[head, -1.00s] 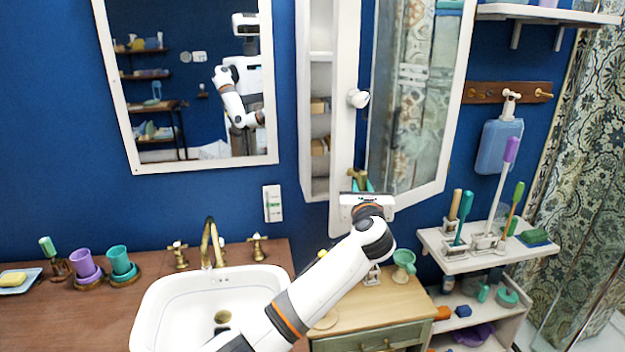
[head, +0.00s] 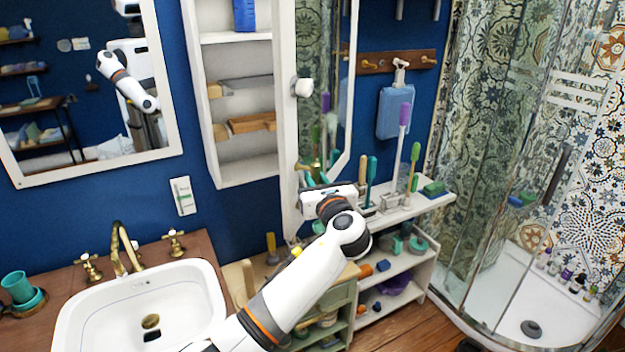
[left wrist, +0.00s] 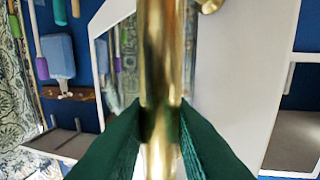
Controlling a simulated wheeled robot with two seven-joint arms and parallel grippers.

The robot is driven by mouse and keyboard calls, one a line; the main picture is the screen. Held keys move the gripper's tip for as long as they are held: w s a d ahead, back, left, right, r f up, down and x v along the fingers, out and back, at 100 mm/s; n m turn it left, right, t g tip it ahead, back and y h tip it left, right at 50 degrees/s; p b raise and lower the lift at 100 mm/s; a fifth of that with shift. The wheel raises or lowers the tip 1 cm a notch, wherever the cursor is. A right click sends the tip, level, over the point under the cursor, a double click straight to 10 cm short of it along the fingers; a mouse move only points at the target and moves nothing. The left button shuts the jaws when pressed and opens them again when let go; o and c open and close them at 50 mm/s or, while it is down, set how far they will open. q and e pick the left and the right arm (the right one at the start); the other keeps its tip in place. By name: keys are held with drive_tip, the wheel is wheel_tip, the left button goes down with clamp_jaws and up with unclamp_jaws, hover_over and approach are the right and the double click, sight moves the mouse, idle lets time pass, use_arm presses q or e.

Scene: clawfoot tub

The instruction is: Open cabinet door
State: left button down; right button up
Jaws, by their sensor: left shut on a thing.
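The white wall cabinet (head: 205,110) stands open, with its shelves and inside showing. My left gripper (head: 314,176) is at the low part of the door. In the left wrist view, its green fingers (left wrist: 160,125) are shut on an upright brass handle (left wrist: 160,50), with the white door frame (left wrist: 235,75) behind. In the head view the white gripper body hides part of the grip. My right gripper is not in view.
A sink (head: 145,310) with a brass tap is set in a wooden counter at the lower left. A white shelf (head: 435,203) with brushes stands right of my gripper, close to the door. A glass shower (head: 510,220) fills the right side. Bare floor (head: 390,328) shows below the shelf unit.

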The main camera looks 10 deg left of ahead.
use_arm(q)
drive_tip(key=c, duration=1.3)
unclamp_jaws()
drive_tip(key=shift+w, duration=0.1)
drive_tip(key=b+v, duration=0.3)
drive_tip(key=v, duration=0.9)
